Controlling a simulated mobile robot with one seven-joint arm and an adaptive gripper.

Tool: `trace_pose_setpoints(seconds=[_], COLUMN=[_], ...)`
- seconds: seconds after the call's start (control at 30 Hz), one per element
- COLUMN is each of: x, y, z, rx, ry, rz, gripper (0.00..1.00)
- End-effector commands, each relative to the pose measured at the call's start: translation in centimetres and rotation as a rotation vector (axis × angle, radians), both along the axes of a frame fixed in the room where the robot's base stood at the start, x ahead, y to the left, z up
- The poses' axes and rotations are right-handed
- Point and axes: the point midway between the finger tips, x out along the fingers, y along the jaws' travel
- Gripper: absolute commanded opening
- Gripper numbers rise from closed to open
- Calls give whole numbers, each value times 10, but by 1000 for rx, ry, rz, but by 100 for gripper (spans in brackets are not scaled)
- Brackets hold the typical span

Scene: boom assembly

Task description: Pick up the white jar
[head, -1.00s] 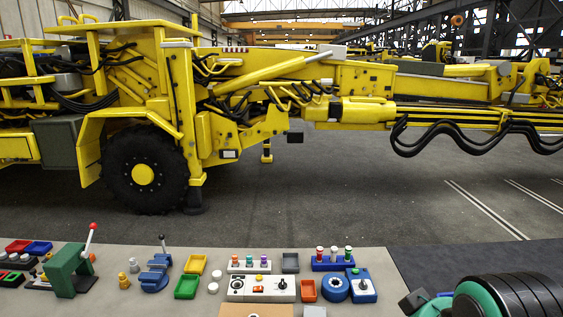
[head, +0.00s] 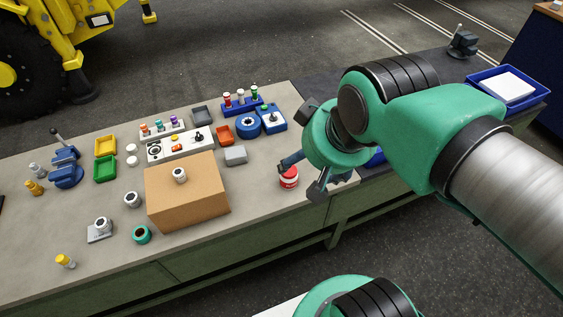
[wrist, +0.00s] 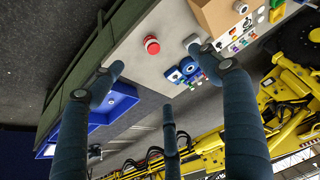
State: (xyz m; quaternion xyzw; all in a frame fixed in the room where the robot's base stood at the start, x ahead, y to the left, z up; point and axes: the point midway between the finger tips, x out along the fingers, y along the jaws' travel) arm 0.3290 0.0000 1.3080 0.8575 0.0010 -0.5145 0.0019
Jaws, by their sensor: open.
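Several small whitish jars with dark round tops show in the head view. One white jar (head: 180,175) stands on the cardboard box (head: 187,200); another whitish jar (head: 132,199) stands left of the box, and one (head: 103,225) sits on a grey plate. I cannot tell which is meant. The jar on the box also shows at the top of the wrist view (wrist: 241,7). My gripper (head: 303,176) is open and empty, right of the box and above the table by a red-and-white can (head: 289,178). The wrist view shows my fingers spread (wrist: 155,60).
The red can also shows in the wrist view (wrist: 151,45). A green-rimmed jar (head: 141,235) stands front left. A blue bin (head: 487,86) is far right.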

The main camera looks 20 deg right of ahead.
Motion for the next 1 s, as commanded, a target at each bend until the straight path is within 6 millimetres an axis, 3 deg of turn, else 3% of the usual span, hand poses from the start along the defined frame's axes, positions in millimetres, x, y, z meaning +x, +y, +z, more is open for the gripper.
trace_pose_setpoints(seconds=[0.23,0.47,1.0], x=[19,57,155], y=[-3,-9,-31], z=[-6,-20,-89], rx=[-23,-65,-149], ry=[31,88,236], rz=[36,113,335], gripper=[76,76,76])
